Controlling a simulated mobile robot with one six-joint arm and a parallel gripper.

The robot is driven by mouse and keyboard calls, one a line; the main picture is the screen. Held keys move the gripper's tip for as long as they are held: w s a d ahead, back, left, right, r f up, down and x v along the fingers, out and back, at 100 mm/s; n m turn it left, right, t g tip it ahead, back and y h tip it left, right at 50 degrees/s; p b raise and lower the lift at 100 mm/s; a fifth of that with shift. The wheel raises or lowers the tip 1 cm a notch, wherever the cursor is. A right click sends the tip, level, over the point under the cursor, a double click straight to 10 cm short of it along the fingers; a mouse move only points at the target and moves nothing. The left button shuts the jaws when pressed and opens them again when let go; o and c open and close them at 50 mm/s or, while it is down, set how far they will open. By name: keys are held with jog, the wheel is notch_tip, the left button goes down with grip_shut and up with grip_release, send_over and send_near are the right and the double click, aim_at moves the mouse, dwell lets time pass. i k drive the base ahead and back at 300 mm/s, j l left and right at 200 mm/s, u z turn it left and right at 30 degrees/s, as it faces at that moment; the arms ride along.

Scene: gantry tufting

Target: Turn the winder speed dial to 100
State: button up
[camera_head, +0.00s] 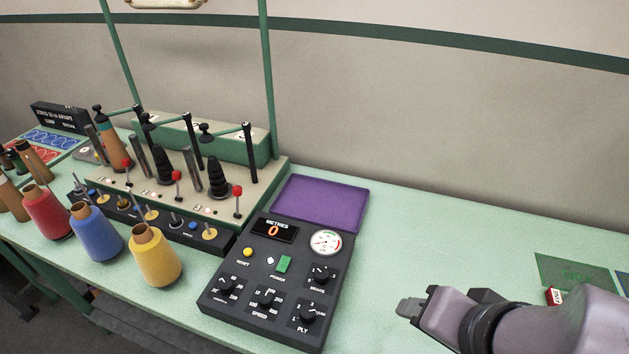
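The dark winder control panel (232,309) lies on the pale green bench. Its speed dial (265,298) is a black knob in the front row, above the label SPEED. The scale numbers are too small to read surely, so I cannot tell its setting. A display (274,231) marked METRES shows an orange 0. My gripper (408,308) is to the right of the panel, apart from it, with its tip pointing left towards the panel. Its fingers are seen side-on and overlap, so the opening between them does not show. No object shows at the fingertips.
Beside the speed dial are another dial (226,285), the ply dial (307,316) and the brake dial (322,275). Yellow (155,260), blue (96,232) and red (47,212) yarn cones stand left. A purple pad (320,203) lies behind the panel. The bench between panel and gripper is clear.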

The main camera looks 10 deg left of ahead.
aim_at(265, 297)
jog(key=u, duration=1.4)
jog(key=i+j+z, duration=0.1)
jog(key=j+z, duration=0.35)
jog(key=j, duration=0.1)
